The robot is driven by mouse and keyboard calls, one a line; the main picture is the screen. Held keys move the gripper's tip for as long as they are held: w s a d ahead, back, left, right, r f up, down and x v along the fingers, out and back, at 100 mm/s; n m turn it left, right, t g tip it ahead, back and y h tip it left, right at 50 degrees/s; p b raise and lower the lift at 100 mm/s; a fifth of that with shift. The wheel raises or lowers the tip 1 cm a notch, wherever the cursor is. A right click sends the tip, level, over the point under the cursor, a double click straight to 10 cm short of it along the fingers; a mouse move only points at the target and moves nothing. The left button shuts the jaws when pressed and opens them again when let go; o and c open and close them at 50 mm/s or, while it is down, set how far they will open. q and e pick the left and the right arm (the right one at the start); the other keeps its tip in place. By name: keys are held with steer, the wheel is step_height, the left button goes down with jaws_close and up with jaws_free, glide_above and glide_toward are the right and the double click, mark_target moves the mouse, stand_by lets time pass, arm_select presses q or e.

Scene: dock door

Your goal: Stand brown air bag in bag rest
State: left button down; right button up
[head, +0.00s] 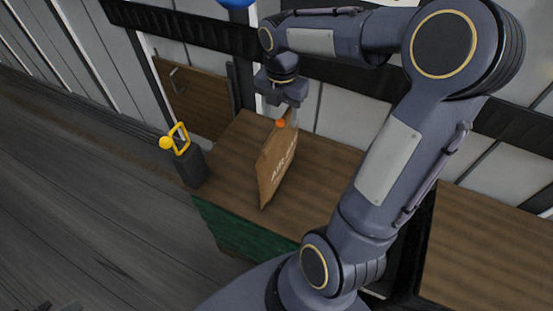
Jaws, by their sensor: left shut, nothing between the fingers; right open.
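The brown air bag (275,170) is a flat paper bag with white lettering and an orange valve (281,123) near its top. It is on edge, somewhat tilted in the picture, over the wooden bench top. My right gripper (285,106) points down at the top of the bag, with its fingers open close to the upper edge. I cannot tell whether they touch it. Only dark tips of my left gripper (40,306) show at the bottom left edge, shut and empty, far from the bag. I cannot make out a separate bag rest; the bag may hide it.
A dark holder (190,167) with a yellow-handled tool (180,138) stands at the left end of the wooden bench (235,150). A panelled wall with dark rails is behind. My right arm covers the bench's middle. Open floor (90,210) lies left.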

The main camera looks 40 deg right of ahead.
mark_target(280, 134)
steer(key=shift+w+f, duration=0.1)
steer(key=shift+f, duration=0.25)
step_height(280, 134, down, 7)
steer(key=shift+f, duration=0.15)
jaws_close()
